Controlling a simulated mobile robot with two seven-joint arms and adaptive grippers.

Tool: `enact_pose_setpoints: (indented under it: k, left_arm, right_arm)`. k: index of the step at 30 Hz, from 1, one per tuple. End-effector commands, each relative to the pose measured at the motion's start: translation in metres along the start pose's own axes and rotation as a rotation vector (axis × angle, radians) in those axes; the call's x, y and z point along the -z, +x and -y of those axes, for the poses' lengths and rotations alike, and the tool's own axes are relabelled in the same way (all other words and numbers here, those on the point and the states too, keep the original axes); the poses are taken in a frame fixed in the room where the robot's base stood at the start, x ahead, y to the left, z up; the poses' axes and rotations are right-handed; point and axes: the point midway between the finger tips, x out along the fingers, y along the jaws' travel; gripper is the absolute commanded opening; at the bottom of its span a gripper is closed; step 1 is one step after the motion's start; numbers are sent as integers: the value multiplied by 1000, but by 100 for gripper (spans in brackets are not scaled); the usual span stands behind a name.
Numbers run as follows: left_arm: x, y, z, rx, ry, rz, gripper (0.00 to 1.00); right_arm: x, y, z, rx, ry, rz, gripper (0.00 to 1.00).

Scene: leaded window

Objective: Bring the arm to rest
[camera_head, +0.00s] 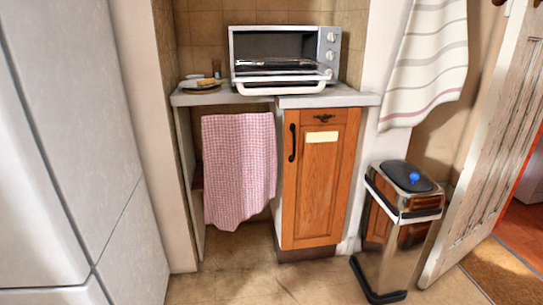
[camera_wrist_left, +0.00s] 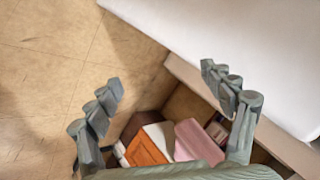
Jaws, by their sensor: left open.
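My left gripper (camera_wrist_left: 161,76) shows in the left wrist view, its two fingers spread wide apart with nothing between them. It is open and empty. Beyond the fingers is tan tiled floor (camera_wrist_left: 50,60), with a large white surface at the upper right. Farther off, between the lower parts of the fingers, are the orange cabinet (camera_wrist_left: 146,150) and the pink cloth (camera_wrist_left: 192,138). Neither gripper shows in the head view. My right gripper is not in view.
In the head view, a grey-white panelled unit (camera_head: 60,150) fills the left side. A toaster oven (camera_head: 285,60) stands on the counter (camera_head: 345,97) above the wooden cabinet (camera_head: 318,190). A metal bin (camera_head: 395,240) with a blue item on its lid stands right, beside an open door (camera_head: 490,130).

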Motion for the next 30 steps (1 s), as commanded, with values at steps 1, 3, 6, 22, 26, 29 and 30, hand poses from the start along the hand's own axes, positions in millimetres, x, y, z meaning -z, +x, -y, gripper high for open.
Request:
enact_pose_setpoints:
  k: [1, 3, 6, 22, 26, 29, 30]
  left_arm:
    - [-18, -6, -2, -10, -18, 59, 81]
    - [-41, -16, -4, -24, -43, 143, 81]
    - [-72, -31, -7, -44, -75, 259, 81]
    - [-45, -64, -155, -279, -386, 331, 81]
    - [-29, -70, -182, -323, -447, 326, 81]
    - [-30, -70, -180, -320, -441, 326, 81]
    - [-30, -70, -180, -320, -440, 325, 81]
  right_arm:
    - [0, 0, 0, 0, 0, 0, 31]
    - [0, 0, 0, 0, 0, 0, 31]
    - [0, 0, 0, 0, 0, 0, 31]
    - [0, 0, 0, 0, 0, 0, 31]
    - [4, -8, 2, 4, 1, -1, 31]
    - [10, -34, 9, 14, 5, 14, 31]
    - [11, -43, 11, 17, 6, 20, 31]
